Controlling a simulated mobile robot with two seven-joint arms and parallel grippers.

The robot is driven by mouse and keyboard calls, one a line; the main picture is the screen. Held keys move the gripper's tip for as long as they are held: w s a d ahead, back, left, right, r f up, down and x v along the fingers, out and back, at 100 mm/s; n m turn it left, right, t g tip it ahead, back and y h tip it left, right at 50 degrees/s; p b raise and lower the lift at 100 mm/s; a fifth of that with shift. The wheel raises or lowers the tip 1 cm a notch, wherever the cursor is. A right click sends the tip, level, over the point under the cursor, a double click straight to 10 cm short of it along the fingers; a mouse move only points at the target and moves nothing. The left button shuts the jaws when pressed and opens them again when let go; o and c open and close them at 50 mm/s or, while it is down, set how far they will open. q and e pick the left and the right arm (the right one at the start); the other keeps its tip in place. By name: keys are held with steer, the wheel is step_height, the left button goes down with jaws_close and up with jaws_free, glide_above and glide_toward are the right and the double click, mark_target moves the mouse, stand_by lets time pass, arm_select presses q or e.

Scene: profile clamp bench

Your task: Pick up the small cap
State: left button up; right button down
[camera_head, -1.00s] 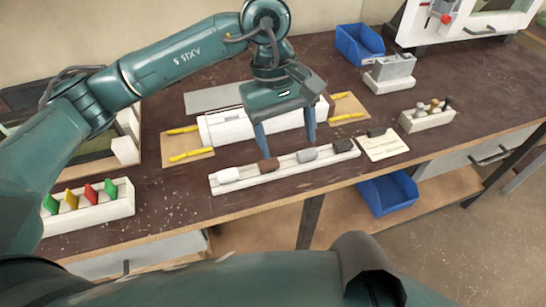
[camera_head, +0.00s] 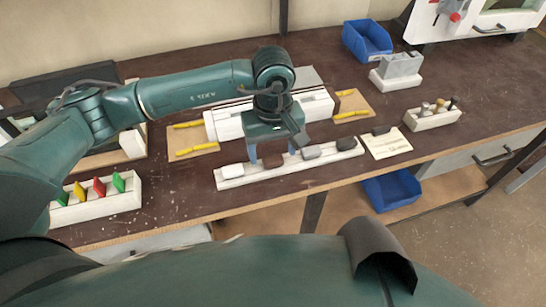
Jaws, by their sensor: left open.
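A white rack (camera_head: 290,169) on the bench holds a row of small caps. They are a white cap (camera_head: 232,171), a brown cap (camera_head: 272,161), a grey cap (camera_head: 311,152) and a dark brown cap (camera_head: 346,143). I cannot tell which one is the small cap. My left gripper (camera_head: 273,158) is open and points down over the rack. Its fingers are on either side of the brown cap, which is partly hidden; I cannot tell whether they touch it. My right gripper is not in view.
A white clamp block (camera_head: 318,105) stands behind the rack, with yellow-handled tools on boards beside it. A paper card (camera_head: 388,146) with a black piece (camera_head: 381,130) lies right of the rack. A tray of coloured tabs (camera_head: 125,196) is at left. A blue bin (camera_head: 367,42) stands at back.

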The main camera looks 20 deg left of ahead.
arm_select(q)
steer(key=shift+f, duration=1.05)
steer(key=c, duration=1)
